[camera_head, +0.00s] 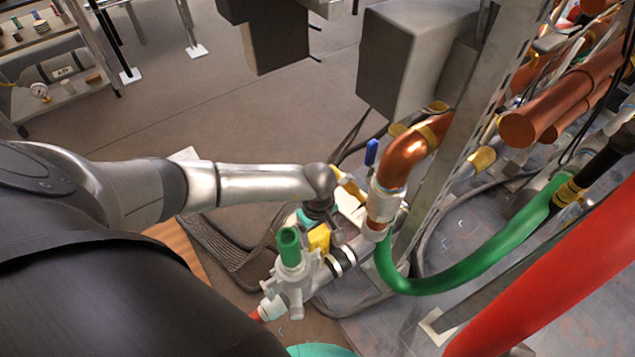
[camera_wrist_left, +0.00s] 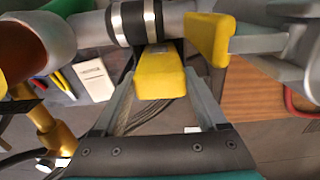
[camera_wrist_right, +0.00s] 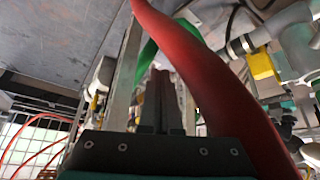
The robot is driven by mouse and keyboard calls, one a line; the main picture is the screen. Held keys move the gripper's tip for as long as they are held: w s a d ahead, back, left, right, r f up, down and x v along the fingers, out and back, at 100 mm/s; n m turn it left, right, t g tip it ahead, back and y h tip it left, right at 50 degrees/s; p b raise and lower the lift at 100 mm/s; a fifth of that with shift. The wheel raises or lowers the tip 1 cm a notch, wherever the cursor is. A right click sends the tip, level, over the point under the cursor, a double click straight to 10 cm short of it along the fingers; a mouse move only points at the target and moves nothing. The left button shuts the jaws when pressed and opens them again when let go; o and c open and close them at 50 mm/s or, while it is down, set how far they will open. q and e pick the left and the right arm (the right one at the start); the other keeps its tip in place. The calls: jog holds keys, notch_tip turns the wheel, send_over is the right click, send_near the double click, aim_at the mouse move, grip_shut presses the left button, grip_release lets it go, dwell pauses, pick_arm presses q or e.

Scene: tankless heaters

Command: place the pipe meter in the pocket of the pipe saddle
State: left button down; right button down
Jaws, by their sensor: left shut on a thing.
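The pipe meter appears to be the grey fitting (camera_head: 291,272) with a green cap (camera_head: 289,245), low in the middle of the head view. It joins a grey pipe with black bands (camera_head: 341,262), which also crosses the top of the left wrist view (camera_wrist_left: 140,22). My left gripper (camera_head: 319,238) has yellow fingertips and is shut on the grey meter assembly; the exact contact is partly hidden. I cannot pick out the saddle's pocket.
A copper elbow (camera_head: 408,155) and a blue-handled valve (camera_head: 371,153) stand just right of my left gripper. A green hose (camera_head: 440,280) and a thick red pipe (camera_head: 560,280) run at the right. The red pipe passes close to my right gripper (camera_wrist_right: 215,85).

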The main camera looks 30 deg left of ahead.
pick_arm(q)
grip_release()
pick_arm(e)
jog(key=shift+w+a, duration=0.1)
jog(key=shift+a, duration=0.05)
pick_arm(q)
jog(key=shift+r, duration=0.1)
notch_tip(320, 180, up, 3)
jog(key=shift+r+p, duration=0.1)
jog(key=shift+p, duration=0.9)
notch_tip(320, 180, up, 9)
jog(key=p, duration=0.4)
pick_arm(e)
jog(key=s+d+f+g, duration=0.2)
jog(key=s+f+g, duration=0.1)
jog(key=f, duration=0.7)
jog(key=shift+s+h, duration=0.15)
jog(key=shift+h, duration=0.15)
jog(key=shift+f, duration=0.1)
